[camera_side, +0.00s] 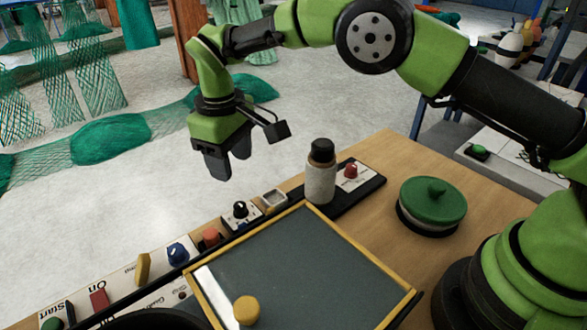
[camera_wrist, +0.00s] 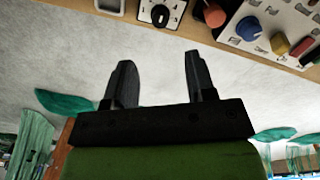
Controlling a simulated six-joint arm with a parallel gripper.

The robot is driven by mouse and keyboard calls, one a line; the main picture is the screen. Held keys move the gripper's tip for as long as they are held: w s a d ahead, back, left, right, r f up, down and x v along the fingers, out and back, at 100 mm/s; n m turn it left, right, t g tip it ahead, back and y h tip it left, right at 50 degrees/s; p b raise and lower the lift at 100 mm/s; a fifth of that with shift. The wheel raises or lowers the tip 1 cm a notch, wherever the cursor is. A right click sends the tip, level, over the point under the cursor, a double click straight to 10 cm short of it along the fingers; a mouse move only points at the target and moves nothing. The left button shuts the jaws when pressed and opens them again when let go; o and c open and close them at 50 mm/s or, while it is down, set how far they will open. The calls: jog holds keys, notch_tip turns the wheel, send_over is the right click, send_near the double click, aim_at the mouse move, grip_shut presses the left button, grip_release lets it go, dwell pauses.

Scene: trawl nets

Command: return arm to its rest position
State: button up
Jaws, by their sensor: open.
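My green arm is raised over the far edge of the wooden table (camera_side: 470,215). My gripper (camera_side: 231,172) hangs past that edge, above the pale floor, pointing down. In the wrist view its two dark fingers (camera_wrist: 157,68) stand apart with nothing between them. The gripper touches nothing. It is to the left of a grey bottle with a black cap (camera_side: 320,180), which stands upright on the table.
A control strip with a black knob (camera_side: 240,210), red button (camera_side: 211,237) and blue knob (camera_side: 178,254) runs along the far edge. A yellow-rimmed grey tray (camera_side: 345,236) holds a yellow disc (camera_side: 247,310). A green-lidded round container (camera_side: 432,203) stands right. Green nets (camera_side: 110,138) lie beyond.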

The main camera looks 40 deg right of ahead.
jog(key=s+d+r+m+t+y, duration=0.15)
jog(key=s+d+r, duration=0.3)
jog(key=r, duration=0.45)
jog(key=s+d+r+m+t, duration=0.25)
jog(key=s+d+r, duration=0.2)
jog(key=r, duration=0.45)
jog(key=s+d+m+t, duration=0.1)
jog(key=s+d+m, duration=0.1)
jog(key=s, duration=0.6)
jog(key=s+d+m+t, duration=0.2)
jog(key=s+d+m, duration=0.1)
jog(key=s, duration=0.6)
jog(key=shift+s+d+y, duration=0.2)
jog(key=shift+d+y, duration=0.15)
jog(key=shift+d, duration=0.15)
